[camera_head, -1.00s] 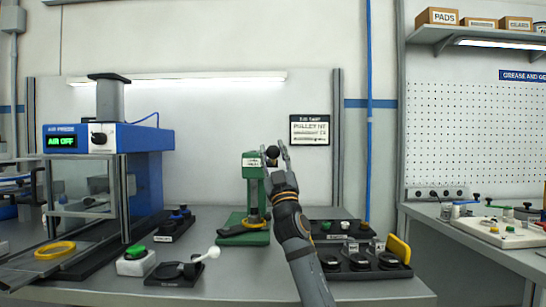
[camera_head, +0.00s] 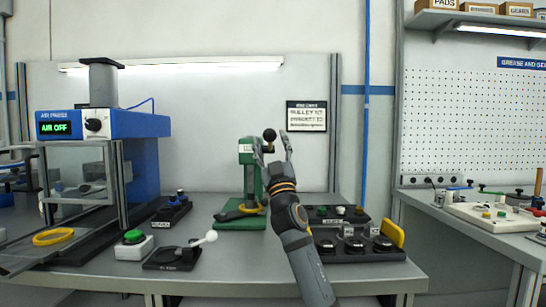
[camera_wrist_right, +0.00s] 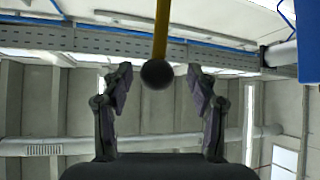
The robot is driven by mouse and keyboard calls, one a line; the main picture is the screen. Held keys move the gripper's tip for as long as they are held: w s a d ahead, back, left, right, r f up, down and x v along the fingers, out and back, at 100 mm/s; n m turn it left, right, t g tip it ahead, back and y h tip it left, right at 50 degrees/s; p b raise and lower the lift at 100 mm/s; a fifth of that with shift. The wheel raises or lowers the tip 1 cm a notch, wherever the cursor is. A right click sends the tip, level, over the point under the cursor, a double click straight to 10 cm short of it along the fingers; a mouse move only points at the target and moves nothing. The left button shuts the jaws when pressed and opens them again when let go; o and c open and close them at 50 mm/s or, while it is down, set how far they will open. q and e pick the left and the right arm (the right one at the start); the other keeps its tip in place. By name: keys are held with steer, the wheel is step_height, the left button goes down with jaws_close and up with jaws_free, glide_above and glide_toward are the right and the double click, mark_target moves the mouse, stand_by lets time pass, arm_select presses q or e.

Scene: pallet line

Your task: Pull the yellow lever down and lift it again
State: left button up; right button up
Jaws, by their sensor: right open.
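The yellow lever (camera_wrist_right: 161,30) shows in the right wrist view as a yellow rod ending in a black ball knob (camera_wrist_right: 157,74). In the head view the knob (camera_head: 269,135) stands beside the top of the green press (camera_head: 246,152); the yellow rod cannot be made out there. My right gripper (camera_head: 273,142) is open, its fingers pointing up on either side of the knob. In the right wrist view the knob lies between the open fingertips (camera_wrist_right: 158,72), with a visible gap on both sides. My left gripper is not in view.
The blue air press (camera_head: 140,125) stands at the left, with a yellow ring (camera_head: 54,237) in front. A green button box (camera_head: 133,246) and a white-knobbed lever unit (camera_head: 180,256) sit near the front edge. A black tray (camera_head: 345,254) of parts lies right of the green press.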

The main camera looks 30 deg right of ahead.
steer(key=v, duration=1)
steer(key=shift+s+f, duration=0.25)
steer(key=shift+f, duration=0.1)
